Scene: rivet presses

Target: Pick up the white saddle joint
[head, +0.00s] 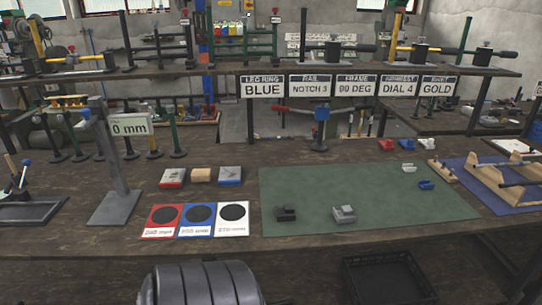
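Two small white pieces lie at the right of the workbench. One white piece (427,143) is at the back, in a row beside a blue piece (407,144) and a red piece (386,144). The other white piece (409,167) lies nearer, at the far right part of the green mat (300,205), close to another blue piece (426,184). They are too small to tell which is the saddle joint. Neither of my grippers shows in the head view.
A dark block (286,213) and a grey block (344,214) sit on the mat. A wooden rack (508,171) stands at right on a blue mat. A grey post stand (114,190) and marked cards (232,229) are at left. The mat's middle is clear.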

